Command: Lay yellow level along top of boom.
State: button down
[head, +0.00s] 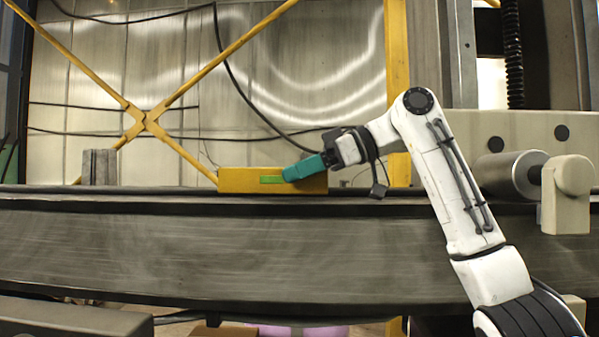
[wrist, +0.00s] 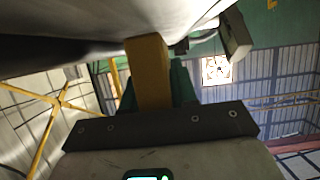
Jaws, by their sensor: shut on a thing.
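The yellow level (head: 240,178) is a long yellow block with a green strip on its front face. In the head view it is horizontal along the top edge of the long dark grey boom (head: 220,245), with no clear gap under it. My gripper (head: 303,168), with teal fingers, is shut on the right part of the level and hides some of it. In the wrist view the level (wrist: 148,75) shows end-on between the fingers, its far end against a grey surface; I cannot tell from this whether its full weight rests there.
A grey block (head: 99,167) stands on the boom to the left. A grey roller with a beige bracket (head: 567,195) is at the right. A yellow post (head: 397,90) and crossed yellow braces (head: 146,123) stand behind. The boom top between grey block and level is clear.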

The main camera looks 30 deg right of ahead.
aim_at(301, 188)
jog(key=shift+w+f+b, duration=0.1)
jog(key=shift+f+b, duration=0.4)
jog(key=shift+f, duration=1)
jog(key=c, duration=0.8)
grip_release()
jog(key=shift+d, duration=0.15)
jog(key=v, duration=0.4)
jog(key=r+b+v, duration=0.1)
jog(key=v, duration=0.2)
jog(key=a+r+v, duration=0.1)
jog(key=v, duration=0.3)
jog(key=shift+s+d+r+b, duration=0.2)
jog(key=shift+s+r+b, duration=0.05)
jog(key=shift+r+b, duration=0.05)
jog(key=shift+s+r, duration=0.1)
jog(key=shift+r, duration=0.05)
